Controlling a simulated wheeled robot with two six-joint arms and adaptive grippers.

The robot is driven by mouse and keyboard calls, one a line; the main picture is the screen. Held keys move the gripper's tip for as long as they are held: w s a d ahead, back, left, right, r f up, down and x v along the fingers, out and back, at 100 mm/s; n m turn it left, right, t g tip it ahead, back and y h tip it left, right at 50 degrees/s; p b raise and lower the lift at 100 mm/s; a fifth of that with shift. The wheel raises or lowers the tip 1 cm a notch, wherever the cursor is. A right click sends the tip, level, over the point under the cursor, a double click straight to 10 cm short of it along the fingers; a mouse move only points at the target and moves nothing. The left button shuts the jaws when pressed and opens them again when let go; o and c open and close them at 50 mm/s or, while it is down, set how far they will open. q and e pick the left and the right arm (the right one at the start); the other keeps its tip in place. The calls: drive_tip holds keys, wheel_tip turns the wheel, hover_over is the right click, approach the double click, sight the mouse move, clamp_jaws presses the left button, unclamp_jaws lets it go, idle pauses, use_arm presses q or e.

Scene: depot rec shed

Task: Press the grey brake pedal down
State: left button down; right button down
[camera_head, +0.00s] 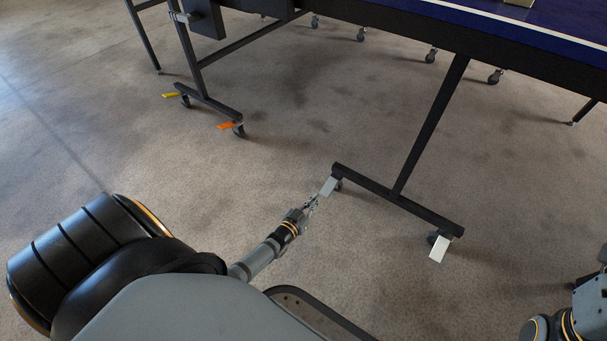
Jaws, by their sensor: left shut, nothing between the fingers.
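The grey brake pedal (328,186) is a small light-grey plate at a caster on the near end of a table-tennis table's dark leg frame, left of the frame's white pedal. My left gripper (314,201) is shut and empty, with its fingertips right at the lower left edge of the grey pedal. I cannot tell whether they touch it, or how far the pedal is tilted. My right arm shows only in part at the bottom right, and its gripper is out of view.
A white pedal (438,249) sits at the other caster of this leg frame (397,199). An orange pedal (227,126) and a yellow pedal (170,95) are on another leg frame at the upper left. The blue table top (560,22) overhangs at the upper right. Carpet around is clear.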

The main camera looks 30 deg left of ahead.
use_arm(q)
drive_tip(key=s+p, duration=0.1)
drive_tip(key=s, duration=0.5)
drive_tip(key=shift+f, duration=0.2)
drive_tip(key=shift+a, duration=0.1)
